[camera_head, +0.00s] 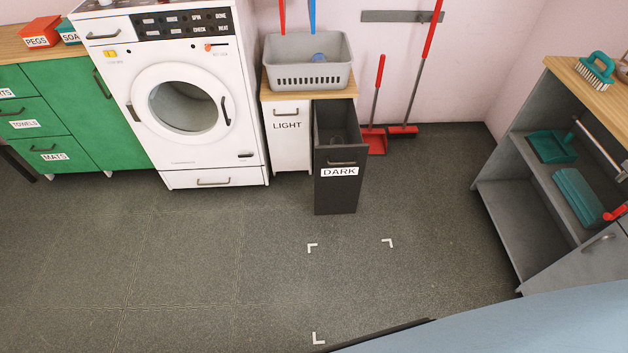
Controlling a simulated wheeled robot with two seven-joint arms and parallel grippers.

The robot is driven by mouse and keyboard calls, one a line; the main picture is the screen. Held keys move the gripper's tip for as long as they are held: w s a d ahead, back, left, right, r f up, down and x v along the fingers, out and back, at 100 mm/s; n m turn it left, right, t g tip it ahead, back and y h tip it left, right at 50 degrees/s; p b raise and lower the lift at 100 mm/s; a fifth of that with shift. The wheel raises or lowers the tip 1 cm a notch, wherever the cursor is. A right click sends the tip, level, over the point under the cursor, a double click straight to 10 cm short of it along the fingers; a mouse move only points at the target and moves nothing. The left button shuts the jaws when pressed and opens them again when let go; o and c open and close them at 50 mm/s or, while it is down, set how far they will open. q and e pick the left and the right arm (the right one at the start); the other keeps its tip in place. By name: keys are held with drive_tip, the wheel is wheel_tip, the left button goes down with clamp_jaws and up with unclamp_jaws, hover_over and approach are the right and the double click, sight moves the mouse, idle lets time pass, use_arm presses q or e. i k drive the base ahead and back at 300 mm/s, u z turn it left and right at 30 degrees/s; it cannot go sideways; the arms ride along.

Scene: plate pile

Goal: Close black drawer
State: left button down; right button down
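The black drawer (337,192) carries a white label reading DARK and a handle near the top of its front. It stands pulled out from the cabinet below the wooden counter, to the right of the white LIGHT drawer (289,146), which looks shut. The black drawer's open top shows, with something dark inside that I cannot make out. Neither of my grippers shows in the head view.
A grey basket (307,75) stands on the counter above the drawers. A white washing machine (180,150) is to the left. A red broom (403,129) and red dustpan (374,140) are behind. Grey shelves (500,180) stand right. The floor in front is clear.

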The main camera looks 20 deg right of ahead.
sight(340, 170)
drive_tip(key=u, duration=0.6)
drive_tip(key=i, duration=0.5)
drive_tip(key=z, duration=0.8)
drive_tip(key=i, duration=1.2)
drive_tip(key=z, duration=0.85)
